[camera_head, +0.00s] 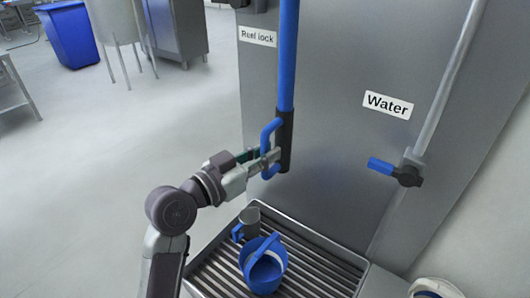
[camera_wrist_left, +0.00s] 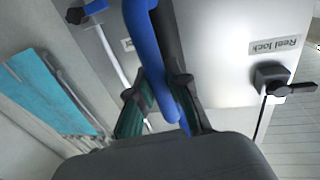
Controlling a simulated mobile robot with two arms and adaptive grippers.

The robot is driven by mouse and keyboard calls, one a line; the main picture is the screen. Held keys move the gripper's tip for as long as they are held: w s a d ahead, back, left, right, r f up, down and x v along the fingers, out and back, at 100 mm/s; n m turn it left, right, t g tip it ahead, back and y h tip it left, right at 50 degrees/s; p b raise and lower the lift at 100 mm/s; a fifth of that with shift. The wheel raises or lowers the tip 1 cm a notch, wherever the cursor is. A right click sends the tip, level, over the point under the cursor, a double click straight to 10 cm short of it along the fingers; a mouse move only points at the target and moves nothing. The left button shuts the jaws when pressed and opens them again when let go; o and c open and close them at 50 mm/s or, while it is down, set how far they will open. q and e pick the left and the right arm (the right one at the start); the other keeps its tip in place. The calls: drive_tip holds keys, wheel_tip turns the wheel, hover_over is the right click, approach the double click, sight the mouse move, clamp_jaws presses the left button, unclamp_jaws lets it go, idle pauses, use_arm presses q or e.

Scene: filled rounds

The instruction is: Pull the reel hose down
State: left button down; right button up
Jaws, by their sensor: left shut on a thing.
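The blue reel hose (camera_head: 288,60) hangs down in front of a grey metal panel. Its lower end has a black grip (camera_head: 285,140) with a blue loop handle (camera_head: 265,135) on its left side. My left gripper (camera_head: 268,160) is shut on the handle at its lower part. In the left wrist view the two fingers of my left gripper (camera_wrist_left: 160,110) lie on either side of the blue handle (camera_wrist_left: 160,85). A "Reel lock" label (camera_head: 257,36) is beside the hose; its lever (camera_wrist_left: 285,88) shows in the left wrist view. My right gripper is not in view.
A water valve with a blue lever (camera_head: 381,166) is on the right, under a "Water" label (camera_head: 388,104). Open floor lies to the left.

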use_arm(q)
drive_tip(key=shift+f, duration=0.1)
wheel_tip(320, 180, down, 23)
drive_tip(key=b, duration=1.7)
drive_tip(key=c, duration=1.1)
unclamp_jaws()
drive_tip(key=shift+r, duration=0.25)
drive_tip(key=shift+r, duration=0.1)
drive_tip(key=v, duration=1.2)
